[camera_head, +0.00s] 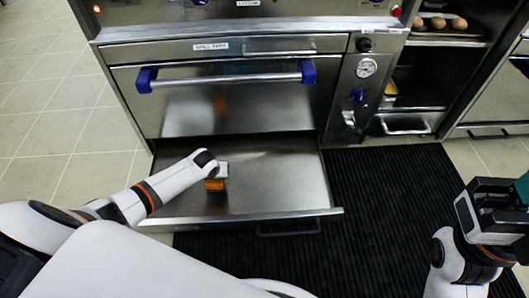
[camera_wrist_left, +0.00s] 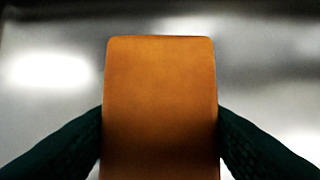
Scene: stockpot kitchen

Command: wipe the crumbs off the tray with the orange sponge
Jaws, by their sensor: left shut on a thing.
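The orange sponge (camera_head: 214,184) is at the end of my left arm, over the left-middle part of the metal tray (camera_head: 285,186). My left gripper (camera_wrist_left: 160,140) is shut on the sponge (camera_wrist_left: 160,85), with a dark finger on each side of it. I cannot tell whether the sponge touches the tray. The tray is pulled out below the oven door and its visible surface looks bare and shiny; I cannot make out any crumbs. My right gripper (camera_head: 490,205) is at the right edge of the head view, away from the tray; its fingertips are not clear.
The oven door (camera_head: 220,100) with its blue-ended handle (camera_head: 228,79) is closed above the tray. A dark ribbed mat (camera_head: 390,190) lies to the right. Open shelves (camera_head: 420,75) with eggs (camera_head: 438,22) stand at the upper right. Tiled floor (camera_head: 55,130) is clear at left.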

